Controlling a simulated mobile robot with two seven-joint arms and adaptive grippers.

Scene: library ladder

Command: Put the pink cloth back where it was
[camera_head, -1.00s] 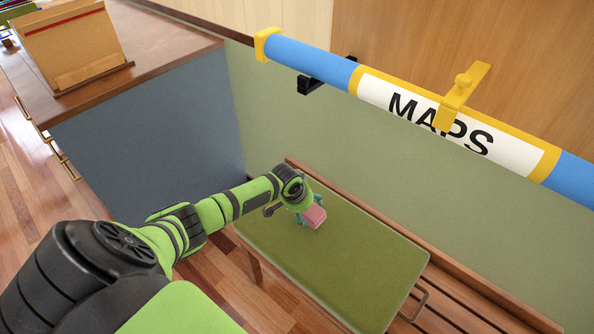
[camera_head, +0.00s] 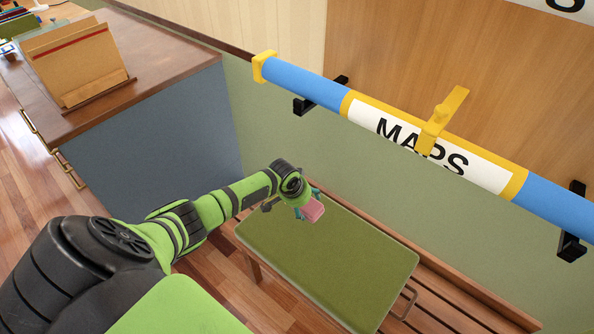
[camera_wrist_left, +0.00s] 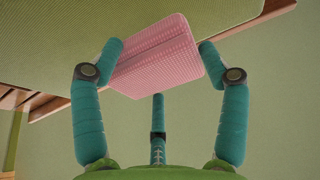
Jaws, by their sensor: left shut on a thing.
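The pink cloth (camera_head: 313,210) is a small folded piece with a woven texture. My left gripper (camera_head: 306,208) is shut on it and holds it over the far left part of the green-topped bench (camera_head: 335,265). The bench's green top (camera_wrist_left: 60,45) shows behind the cloth there. I cannot tell the exact gap between cloth and bench. My right gripper is not in view.
A blue map tube (camera_head: 305,85) labelled MAPS, with a yellow clip (camera_head: 440,120), rests on black brackets on the wall above. A wooden cabinet (camera_head: 150,130) stands left, with a file holder (camera_head: 80,60) on top. Most of the bench top is bare.

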